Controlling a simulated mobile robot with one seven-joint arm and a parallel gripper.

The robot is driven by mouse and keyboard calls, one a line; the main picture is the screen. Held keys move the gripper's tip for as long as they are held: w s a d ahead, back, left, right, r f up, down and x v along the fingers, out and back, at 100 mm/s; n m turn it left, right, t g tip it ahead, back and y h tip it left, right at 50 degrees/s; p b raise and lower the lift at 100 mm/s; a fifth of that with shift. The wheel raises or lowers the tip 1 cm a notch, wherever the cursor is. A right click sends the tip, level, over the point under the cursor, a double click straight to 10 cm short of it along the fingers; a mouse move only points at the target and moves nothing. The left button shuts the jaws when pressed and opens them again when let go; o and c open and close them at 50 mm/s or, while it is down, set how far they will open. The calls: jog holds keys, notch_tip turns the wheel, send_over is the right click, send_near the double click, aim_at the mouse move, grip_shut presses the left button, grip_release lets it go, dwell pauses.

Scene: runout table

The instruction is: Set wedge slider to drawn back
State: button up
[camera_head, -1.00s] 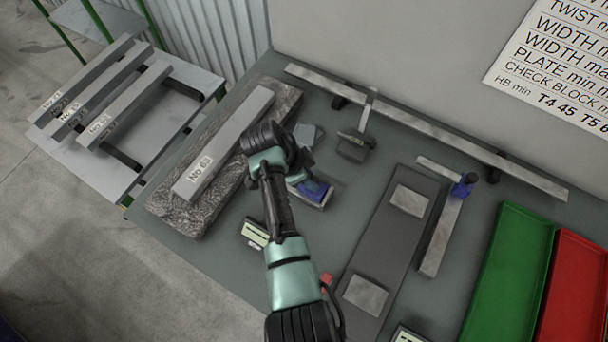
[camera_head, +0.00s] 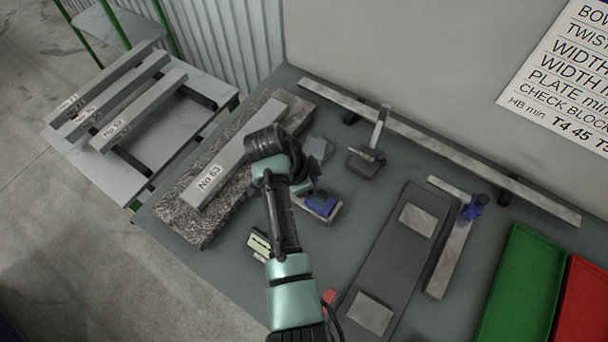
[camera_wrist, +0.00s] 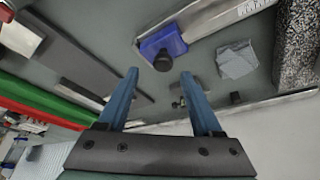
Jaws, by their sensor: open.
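The wedge slider appears as a blue block with a round black knob. In the head view the blue slider (camera_head: 321,204) sits on a short metal piece just right of my wrist, partly covered by it. In the wrist view the slider (camera_wrist: 163,43) sits at the end of a metal strip with scale marks (camera_wrist: 232,14). My gripper (camera_wrist: 158,74) is open and empty, its two blue fingers apart, with the knob showing beyond and between the tips. I cannot tell the remaining distance. In the head view my wrist hides most of the gripper (camera_head: 302,186).
A granite slab (camera_head: 180,212) carries a grey bar marked No 63 (camera_head: 215,180) left of my arm. Thin grey plates (camera_head: 318,148) and a dark stand (camera_head: 366,163) lie behind.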

jog(key=b+v, duration=0.2)
jog(key=v, duration=0.8)
jog(key=w+a+r+n+t+y+b, duration=0.15)
jog(key=w+r+n+t, duration=0.35)
jog(key=r, duration=0.6)
jog(key=w+r+n+t+y+b, duration=0.1)
jog(key=w+r+n+t+y, duration=0.1)
jog(key=w+r+t, duration=0.7)
jog(key=s+r+n+t+b, duration=0.1)
jog(key=s+r+n+t, duration=0.2)
jog(key=r, duration=0.7)
jog(key=s+r+n+t+b, duration=0.1)
jog(key=s+r+n+t, duration=0.15)
jog(key=s+r, duration=0.55)
jog(key=s+d+r+n+t, duration=0.1)
jog(key=s+r+n+t, duration=0.1)
jog(key=s+r+t, duration=0.4)
jog(key=s+r+y, duration=0.1)
jog(key=s+r, duration=0.3)
jog(key=r, duration=0.4)
jog(key=shift+t, duration=0.35)
jog(key=shift+s+n, duration=0.25)
jog(key=shift+c, duration=1.4)
